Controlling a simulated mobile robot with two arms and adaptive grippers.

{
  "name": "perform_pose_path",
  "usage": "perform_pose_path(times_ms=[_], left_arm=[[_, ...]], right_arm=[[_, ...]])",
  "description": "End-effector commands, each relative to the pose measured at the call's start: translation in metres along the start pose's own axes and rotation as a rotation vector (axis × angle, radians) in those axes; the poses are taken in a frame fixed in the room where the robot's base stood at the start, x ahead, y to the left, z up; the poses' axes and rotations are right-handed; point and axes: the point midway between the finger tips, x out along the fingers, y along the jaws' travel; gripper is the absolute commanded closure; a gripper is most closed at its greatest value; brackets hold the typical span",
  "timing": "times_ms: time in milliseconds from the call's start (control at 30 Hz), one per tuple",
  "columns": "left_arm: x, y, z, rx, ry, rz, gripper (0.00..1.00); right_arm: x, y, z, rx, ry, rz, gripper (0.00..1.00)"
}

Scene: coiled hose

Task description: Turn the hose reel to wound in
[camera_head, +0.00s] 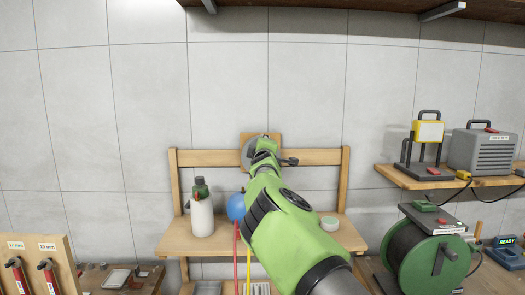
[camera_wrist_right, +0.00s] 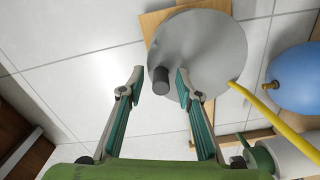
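The hose reel (camera_wrist_right: 205,50) is a round grey disc on a wooden backing board on the tiled wall. In the head view only the left edge of the reel (camera_head: 246,153) shows, because my right arm covers most of it. A dark cylindrical knob (camera_wrist_right: 160,82) stands out from the disc's left part in the right wrist view. My right gripper (camera_wrist_right: 160,77) is open, with one finger on each side of the knob and visible gaps to it. In the head view my right gripper (camera_head: 270,155) is at the reel. My left gripper is not in view.
A yellow hose (camera_wrist_right: 265,110) runs beside the disc. A green drum (camera_head: 412,255) stands at the right.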

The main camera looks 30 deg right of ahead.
Motion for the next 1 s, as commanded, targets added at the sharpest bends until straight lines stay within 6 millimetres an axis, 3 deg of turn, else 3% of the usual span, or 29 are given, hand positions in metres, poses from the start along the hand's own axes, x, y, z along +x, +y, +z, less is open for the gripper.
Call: perform_pose_path(times_ms=[467,1000], left_arm=[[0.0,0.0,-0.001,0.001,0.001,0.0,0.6],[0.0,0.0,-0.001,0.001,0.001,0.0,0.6]], right_arm=[[-0.036,0.0,-0.001,0.002,0.001,-0.002,0.69],[-0.099,-0.001,-0.001,0.0,0.002,-0.002,0.69]])
